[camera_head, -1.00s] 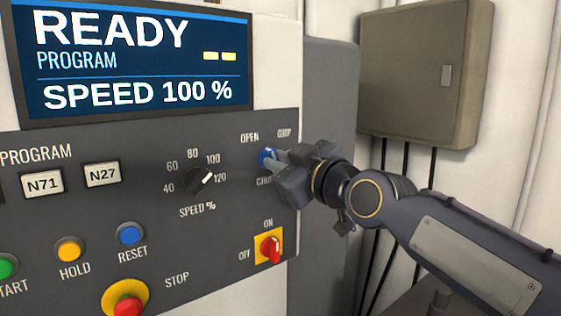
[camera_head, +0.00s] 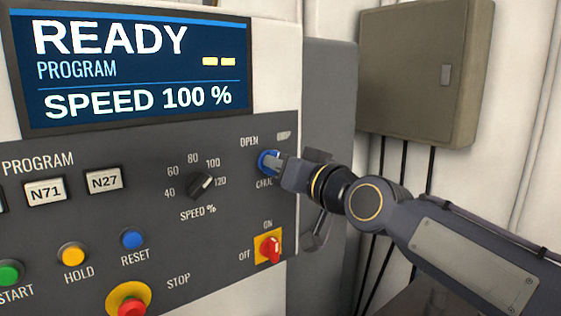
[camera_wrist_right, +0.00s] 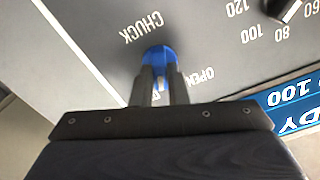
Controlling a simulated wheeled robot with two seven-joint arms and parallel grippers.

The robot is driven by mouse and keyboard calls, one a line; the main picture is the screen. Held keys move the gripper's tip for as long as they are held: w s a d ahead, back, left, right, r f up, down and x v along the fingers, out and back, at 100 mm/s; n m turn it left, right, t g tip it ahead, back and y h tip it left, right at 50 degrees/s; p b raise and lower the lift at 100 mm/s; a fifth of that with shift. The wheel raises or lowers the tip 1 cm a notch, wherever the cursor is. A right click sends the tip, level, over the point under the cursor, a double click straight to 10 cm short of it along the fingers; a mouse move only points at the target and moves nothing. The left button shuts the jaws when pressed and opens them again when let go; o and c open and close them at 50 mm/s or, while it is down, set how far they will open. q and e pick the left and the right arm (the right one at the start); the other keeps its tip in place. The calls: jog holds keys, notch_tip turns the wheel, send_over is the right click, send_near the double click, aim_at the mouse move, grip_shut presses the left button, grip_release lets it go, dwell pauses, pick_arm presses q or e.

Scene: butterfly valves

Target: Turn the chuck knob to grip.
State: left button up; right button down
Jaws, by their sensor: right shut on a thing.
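The blue chuck knob (camera_head: 264,162) is on the right part of the grey control panel, with "OPEN" above it and a partly hidden "CHUCK" label below. My right gripper (camera_head: 275,163) comes in from the right and is shut on the knob. In the right wrist view the two dark fingers (camera_wrist_right: 160,88) sit on either side of the blue knob (camera_wrist_right: 158,57), with a pale mark between them. The "GRIP" label is blurred or covered. My left gripper is not in view.
A speed dial (camera_head: 202,185) is left of the knob. A red on/off switch (camera_head: 270,249) on a yellow plate is below it. The screen (camera_head: 135,65) reads READY and SPEED 100 %. A grey cabinet (camera_head: 420,70) hangs on the wall at right.

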jog(key=shift+m, duration=0.7)
jog(key=c, duration=1.4)
grip_release()
jog(key=shift+c, duration=0.2)
jog(key=b+v, duration=0.1)
jog(key=v, duration=0.6)
jog(key=shift+s+d, duration=0.25)
jog(key=shift+s, duration=0.05)
